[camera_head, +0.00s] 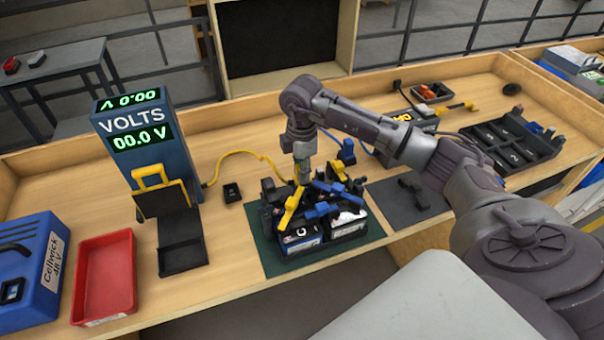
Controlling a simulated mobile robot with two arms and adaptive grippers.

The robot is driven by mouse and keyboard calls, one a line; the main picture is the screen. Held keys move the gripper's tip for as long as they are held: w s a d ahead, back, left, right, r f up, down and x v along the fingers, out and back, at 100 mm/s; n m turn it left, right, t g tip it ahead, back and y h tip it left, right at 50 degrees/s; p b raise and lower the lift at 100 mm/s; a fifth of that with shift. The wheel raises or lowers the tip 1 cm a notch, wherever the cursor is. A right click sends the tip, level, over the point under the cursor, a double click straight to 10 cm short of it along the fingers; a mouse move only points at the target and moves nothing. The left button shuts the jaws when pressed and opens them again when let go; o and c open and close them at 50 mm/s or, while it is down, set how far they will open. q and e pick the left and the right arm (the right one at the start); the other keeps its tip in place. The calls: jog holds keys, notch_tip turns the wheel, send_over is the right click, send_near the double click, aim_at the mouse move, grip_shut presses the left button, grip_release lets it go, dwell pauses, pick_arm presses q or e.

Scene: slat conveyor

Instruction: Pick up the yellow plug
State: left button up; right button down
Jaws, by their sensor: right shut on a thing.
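The yellow plug (292,206) is a long yellow piece at the left of a cluster of black, blue and yellow connectors on top of the battery pack (302,242). A yellow cable (236,153) runs from the volt meter to this spot. My right gripper (302,181) points down over the pack and is shut, with its fingertips at the upper end of the yellow plug. The exact grip is small and partly hidden. The plug still appears low against the pack. My left gripper is not in view.
A volt meter (140,135) reading 00.0 V stands at the left. A red tray (104,278), a blue charger box (30,270) and a black stand (180,243) are nearby. Blue connectors (322,210) crowd the pack. A black divided tray (508,150) lies at the right.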

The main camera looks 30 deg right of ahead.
jog(key=r, duration=0.1)
jog(key=r+b, duration=0.2)
jog(key=shift+s+d+r, duration=0.2)
jog(key=shift+s+d, duration=0.05)
jog(key=shift+s, duration=0.15)
jog(key=s+d+r+n+b, duration=0.2)
jog(key=s+r+n, duration=0.1)
jog(key=n, duration=0.6)
jog(key=s+d+r+n+b, duration=0.3)
jog(key=s+n, duration=0.3)
jog(key=n, duration=0.3)
jog(key=shift+s+r, duration=0.3)
jog(key=shift+r, duration=0.1)
jog(key=shift+w+a+r, duration=0.1)
jog(key=shift+w+a, duration=0.1)
jog(key=shift+a, duration=0.05)
jog(key=w+a+f+p, duration=0.1)
jog(key=w+a+p, duration=0.4)
jog(key=w+a, duration=1.5)
jog(key=shift+w+a, duration=0.2)
jog(key=shift+w, duration=0.45)
